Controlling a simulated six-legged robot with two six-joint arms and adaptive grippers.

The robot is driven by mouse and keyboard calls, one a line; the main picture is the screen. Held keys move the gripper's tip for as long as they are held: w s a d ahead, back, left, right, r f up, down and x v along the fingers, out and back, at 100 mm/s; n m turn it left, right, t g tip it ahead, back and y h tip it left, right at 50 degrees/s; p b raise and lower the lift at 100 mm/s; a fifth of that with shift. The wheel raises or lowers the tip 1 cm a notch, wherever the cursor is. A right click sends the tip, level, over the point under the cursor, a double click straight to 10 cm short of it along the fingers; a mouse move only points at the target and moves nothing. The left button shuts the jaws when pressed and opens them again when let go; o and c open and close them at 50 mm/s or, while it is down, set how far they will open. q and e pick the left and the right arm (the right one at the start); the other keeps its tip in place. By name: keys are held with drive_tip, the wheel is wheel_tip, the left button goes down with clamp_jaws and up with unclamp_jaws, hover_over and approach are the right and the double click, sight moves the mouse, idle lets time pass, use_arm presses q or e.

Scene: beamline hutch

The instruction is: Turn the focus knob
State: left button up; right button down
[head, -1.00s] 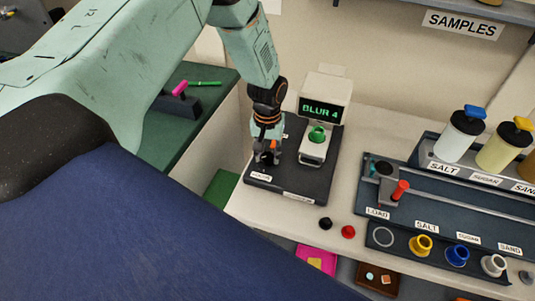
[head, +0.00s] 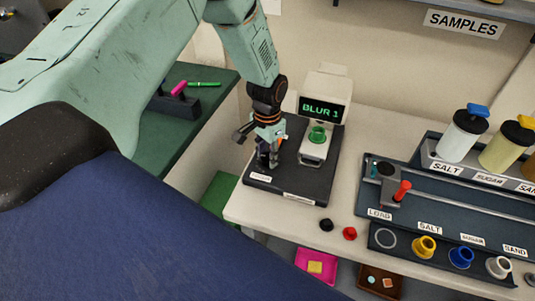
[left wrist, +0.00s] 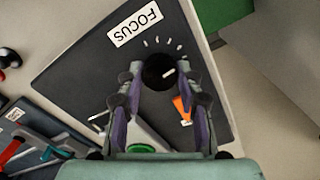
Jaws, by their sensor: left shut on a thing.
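The focus knob (left wrist: 159,72) is a round black knob with a pale pointer line, set in the dark base plate (left wrist: 75,75) beside the FOCUS label (left wrist: 135,24). White tick marks fan out around it. My left gripper (left wrist: 158,80) is shut on the knob, with one finger on each side. In the head view my left gripper (head: 268,160) stands over the left part of the base plate and hides the knob. The microscope's screen (head: 320,109) reads BLUR 1 in green. My right gripper is not in view.
An orange pointer (left wrist: 182,108) lies beside the right finger in the wrist view. A dark rail unit (head: 450,205) with coloured knobs stands to the right. Black and red caps (head: 349,233) lie near the bench's front edge.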

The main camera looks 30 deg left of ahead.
sight(267, 157)
use_arm(q)
drive_tip(key=shift+s+f, duration=0.1)
drive_tip(key=shift+s, duration=0.05)
drive_tip(key=o, duration=1.1)
drive_tip(key=shift+o, duration=0.2)
drive_tip(key=shift+r, duration=0.2)
drive_tip(key=shift+r, duration=0.35)
wheel_tip(267, 157, up, 11)
